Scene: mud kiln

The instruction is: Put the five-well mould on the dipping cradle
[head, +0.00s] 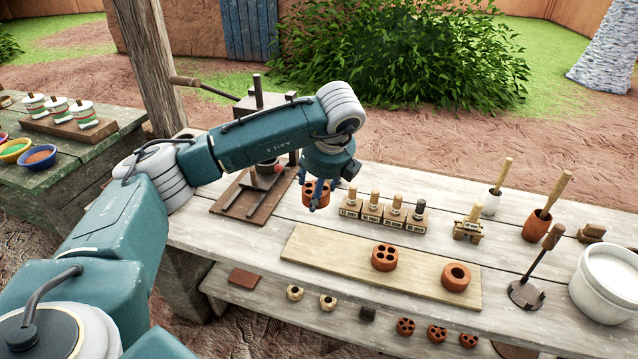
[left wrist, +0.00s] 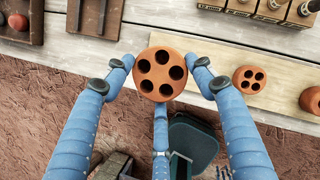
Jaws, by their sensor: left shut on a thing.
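The five-well mould (left wrist: 160,74) is a round terracotta block with several holes in its top. My left gripper (head: 315,192) is shut around its sides. In the head view the mould (head: 322,197) is partly hidden by the fingers and hangs over the table behind the pale board. The dipping cradle appears to be the dark round metal stand (head: 525,294) with an upright rod and wooden handle, at the right beside the white bucket (head: 606,290). It is empty and well to the right of my left gripper. My right gripper is not in view.
On the pale board (head: 330,258) stand another holed mould (head: 385,257) and a single-hole mould (head: 456,278). Behind it are labelled blocks with pegs (head: 383,214) and a small wooden stand (head: 468,226). A press (head: 255,185) stands left. A terracotta pot (head: 537,228) holds a wooden tool.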

